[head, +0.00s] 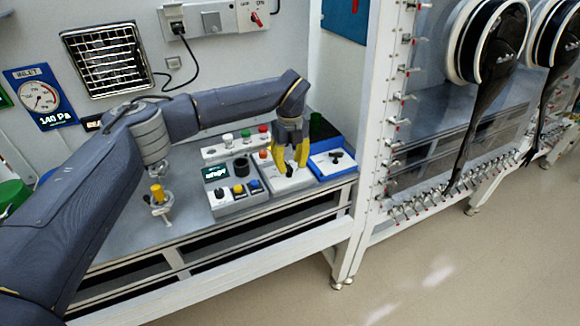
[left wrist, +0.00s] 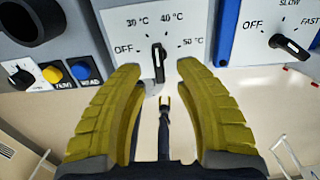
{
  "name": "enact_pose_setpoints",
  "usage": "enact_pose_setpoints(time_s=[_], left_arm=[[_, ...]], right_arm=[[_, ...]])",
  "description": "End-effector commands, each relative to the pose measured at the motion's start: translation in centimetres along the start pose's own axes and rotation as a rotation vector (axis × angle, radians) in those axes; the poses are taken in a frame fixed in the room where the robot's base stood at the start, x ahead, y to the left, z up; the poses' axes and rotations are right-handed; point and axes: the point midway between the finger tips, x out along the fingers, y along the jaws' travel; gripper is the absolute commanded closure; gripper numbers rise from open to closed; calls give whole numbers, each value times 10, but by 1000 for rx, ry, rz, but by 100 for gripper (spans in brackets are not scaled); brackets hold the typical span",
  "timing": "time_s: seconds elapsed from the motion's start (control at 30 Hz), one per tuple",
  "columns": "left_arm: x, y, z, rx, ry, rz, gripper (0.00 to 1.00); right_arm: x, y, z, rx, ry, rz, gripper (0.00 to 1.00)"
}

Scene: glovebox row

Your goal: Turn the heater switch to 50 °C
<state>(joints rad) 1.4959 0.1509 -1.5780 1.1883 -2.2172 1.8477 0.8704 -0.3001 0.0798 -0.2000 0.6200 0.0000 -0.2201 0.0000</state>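The heater switch is a black knob (left wrist: 158,62) on a white panel (left wrist: 208,18) marked OFF, 30 °C, 40 °C and 50 °C. In the left wrist view its white-tipped end points up, roughly between the 30 °C and 40 °C marks. My left gripper (head: 290,164) is open with yellow fingers, low over the heater box (head: 290,184) in the head view. In the left wrist view the fingers (left wrist: 160,72) stand apart on either side of the knob's lower end, with visible gaps to it. In the head view the fingers largely hide the knob.
A blue box (head: 330,165) with another black knob (left wrist: 290,46), pointing to OFF, stands right of the heater box. A clamp with a yellow top (head: 157,193) stands further left on the bench.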

Motion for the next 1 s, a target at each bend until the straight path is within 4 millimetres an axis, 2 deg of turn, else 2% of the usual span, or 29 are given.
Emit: enact_pose_setpoints(time_s=[0.2, 0.6, 0.9, 1.0], left_arm=[[12, 0, 0, -1, 0, 0, 67], [15, 0, 0, -1, 0, 0, 67], [15, 0, 0, -1, 0, 0, 100], [15, 0, 0, -1, 0, 0, 100]], right_arm=[[0, 0, 0, 0, 0, 0, 56], [0, 0, 0, 0, 0, 0, 56], [0, 0, 0, 0, 0, 0, 56], [0, 0, 0, 0, 0, 0, 56]])
